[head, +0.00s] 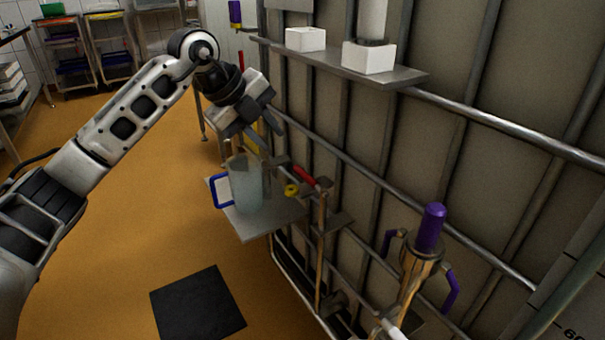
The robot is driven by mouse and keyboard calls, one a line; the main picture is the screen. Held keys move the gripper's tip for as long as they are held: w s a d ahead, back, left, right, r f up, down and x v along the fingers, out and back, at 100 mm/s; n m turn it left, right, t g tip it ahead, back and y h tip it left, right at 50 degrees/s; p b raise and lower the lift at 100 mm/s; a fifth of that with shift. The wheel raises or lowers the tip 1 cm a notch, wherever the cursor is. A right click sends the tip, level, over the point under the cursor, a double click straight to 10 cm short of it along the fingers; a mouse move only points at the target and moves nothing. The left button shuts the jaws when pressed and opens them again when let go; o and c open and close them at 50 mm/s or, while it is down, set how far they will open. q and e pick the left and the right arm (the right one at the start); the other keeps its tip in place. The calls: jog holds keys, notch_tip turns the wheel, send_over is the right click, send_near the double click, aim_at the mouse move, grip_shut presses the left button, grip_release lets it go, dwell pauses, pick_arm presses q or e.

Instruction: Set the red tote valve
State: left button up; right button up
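A red lever handle (304,176) shows on the metal rack in the middle of the head view, near the top of a thin upright pipe. It is small, and its exact setting is hard to read. Which tote it belongs to cannot be told. A small yellow part (291,190) sits just left of it. My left gripper (270,138) is up and left of the red handle, above a translucent jug, with its fingers apart. It appears empty and is not touching the handle. My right gripper is not in view.
The translucent jug (246,188) with a blue handle stands on a small shelf (262,222) below my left gripper. A purple-topped fitting (432,228) stands at the lower right. Metal rails (505,136) cross the rack. A black mat (198,304) lies on the open orange floor.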

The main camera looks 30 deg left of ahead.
aim_at(304, 175)
pick_arm(q)
jog(key=b+x, duration=0.2)
jog(key=x, duration=1)
jog(key=shift+w+d+f, duration=0.15)
jog(key=shift+f, duration=0.15)
jog(key=shift+w+f+b, duration=0.15)
jog(key=shift+b, duration=0.15)
grip_shut()
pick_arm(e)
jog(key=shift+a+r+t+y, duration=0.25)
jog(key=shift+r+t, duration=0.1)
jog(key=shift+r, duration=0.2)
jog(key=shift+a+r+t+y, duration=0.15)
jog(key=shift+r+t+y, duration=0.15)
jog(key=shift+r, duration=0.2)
